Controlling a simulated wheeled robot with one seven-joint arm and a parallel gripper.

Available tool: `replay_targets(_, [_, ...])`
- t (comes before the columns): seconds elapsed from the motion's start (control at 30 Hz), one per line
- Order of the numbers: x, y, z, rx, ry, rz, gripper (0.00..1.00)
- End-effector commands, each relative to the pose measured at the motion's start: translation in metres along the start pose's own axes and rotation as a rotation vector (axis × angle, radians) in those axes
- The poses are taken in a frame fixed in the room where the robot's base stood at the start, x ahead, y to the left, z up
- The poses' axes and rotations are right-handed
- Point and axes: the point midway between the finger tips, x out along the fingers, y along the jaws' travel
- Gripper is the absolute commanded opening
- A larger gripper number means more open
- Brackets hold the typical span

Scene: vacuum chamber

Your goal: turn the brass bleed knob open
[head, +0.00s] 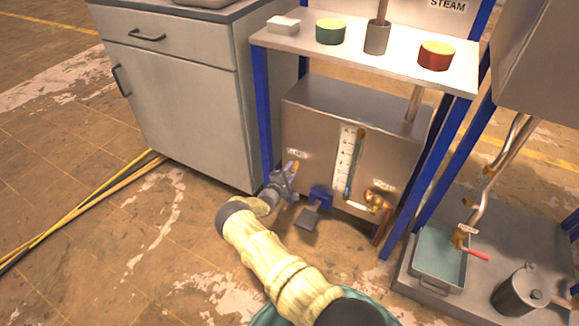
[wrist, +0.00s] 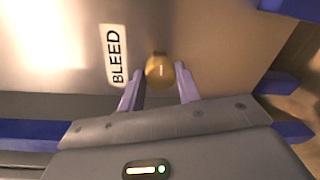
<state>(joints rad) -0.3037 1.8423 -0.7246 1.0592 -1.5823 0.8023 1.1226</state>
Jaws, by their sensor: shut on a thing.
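The brass bleed knob (wrist: 160,71) shows in the wrist view as a round brass piece with a short pale mark on its face. It sits on the metal panel beside a white label reading BLEED (wrist: 115,56). My gripper (wrist: 160,79) has its two pale purple fingers on either side of the knob, shut on it. In the head view my gripper (head: 291,170) is at the left part of the steel tank's front (head: 318,136), just below a small white label (head: 296,154). The knob itself is hidden there by my gripper.
A sight gauge (head: 345,164) and brass fittings (head: 378,200) are right of my gripper on the tank. A blue bracket with a dark pedal (head: 308,217) sits low beside it. Blue frame legs (head: 262,115) and a grey cabinet (head: 185,105) stand left. Open floor lies at left.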

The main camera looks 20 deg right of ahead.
Motion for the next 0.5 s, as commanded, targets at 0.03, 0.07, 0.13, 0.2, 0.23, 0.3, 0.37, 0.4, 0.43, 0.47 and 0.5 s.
replay_targets(0.03, [-0.0022,0.0004,-0.0001,0.024,0.005,-0.004,0.11])
replay_targets(0.07, [-0.0022,0.0002,-0.0003,0.039,0.007,-0.003,0.11])
replay_targets(0.13, [-0.0021,-0.0001,-0.0004,0.070,0.008,-0.003,0.11])
replay_targets(0.2, [-0.0020,-0.0009,-0.0006,0.094,0.009,-0.002,0.11])
replay_targets(0.23, [-0.0020,-0.0012,-0.0008,0.101,0.010,-0.002,0.11])
replay_targets(0.3, [-0.0020,-0.0017,-0.0011,0.114,0.011,-0.002,0.11])
replay_targets(0.37, [-0.0020,-0.0020,-0.0013,0.122,0.011,-0.002,0.11])
replay_targets(0.4, [-0.0020,-0.0022,-0.0014,0.126,0.012,-0.002,0.11])
replay_targets(0.43, [-0.0019,-0.0023,-0.0014,0.127,0.012,-0.002,0.11])
replay_targets(0.47, [-0.0019,-0.0024,-0.0015,0.129,0.012,-0.002,0.11])
replay_targets(0.5, [-0.0019,-0.0025,-0.0015,0.129,0.012,-0.002,0.11])
